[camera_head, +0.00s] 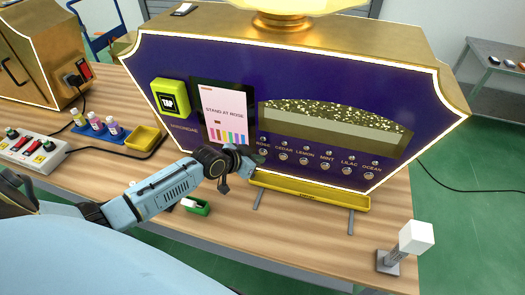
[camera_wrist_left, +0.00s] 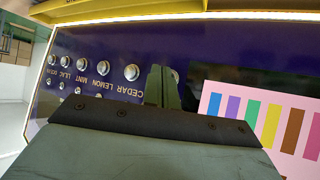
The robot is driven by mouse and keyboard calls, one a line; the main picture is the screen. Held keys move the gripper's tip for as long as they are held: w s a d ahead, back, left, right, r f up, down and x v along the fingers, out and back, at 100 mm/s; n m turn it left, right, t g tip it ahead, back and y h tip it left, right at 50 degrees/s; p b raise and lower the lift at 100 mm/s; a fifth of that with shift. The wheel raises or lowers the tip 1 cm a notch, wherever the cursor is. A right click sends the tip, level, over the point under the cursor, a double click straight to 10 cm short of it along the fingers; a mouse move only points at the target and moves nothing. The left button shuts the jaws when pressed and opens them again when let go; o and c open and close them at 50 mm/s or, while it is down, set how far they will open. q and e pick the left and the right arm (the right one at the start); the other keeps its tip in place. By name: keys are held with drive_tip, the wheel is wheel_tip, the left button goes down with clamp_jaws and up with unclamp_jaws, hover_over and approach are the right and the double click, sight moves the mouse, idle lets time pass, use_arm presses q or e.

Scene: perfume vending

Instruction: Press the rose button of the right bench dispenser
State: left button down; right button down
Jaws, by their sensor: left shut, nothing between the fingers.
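The right bench dispenser (camera_head: 225,65) has a purple front with gold trim and a row of round silver buttons labelled rose to ocean. The rose button (camera_head: 263,152) is the leftmost, just by my left gripper (camera_head: 258,160). In the left wrist view, upside down, the shut, empty fingers (camera_wrist_left: 162,84) point at the panel beside the cedar button (camera_wrist_left: 132,72). They partly hide the rose button (camera_wrist_left: 175,76). I cannot tell whether the fingertips touch it. My right gripper is in neither view.
A screen (camera_head: 225,112) reading "STAND AT ROSE" and a yellow tap pad (camera_head: 170,97) are left of the buttons. A gold tray (camera_head: 310,192) juts out below. A white block on a post (camera_head: 416,237) stands front right.

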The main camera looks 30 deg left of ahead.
use_arm(q)
drive_tip(key=shift+s, duration=0.25)
drive_tip(key=shift+d, duration=0.1)
drive_tip(key=s+p, duration=0.2)
drive_tip(key=s+d+p, duration=0.1)
drive_tip(key=s+p, duration=0.1)
drive_tip(key=s, duration=0.1)
idle(0.3)
drive_tip(key=shift+d, duration=0.15)
idle(0.5)
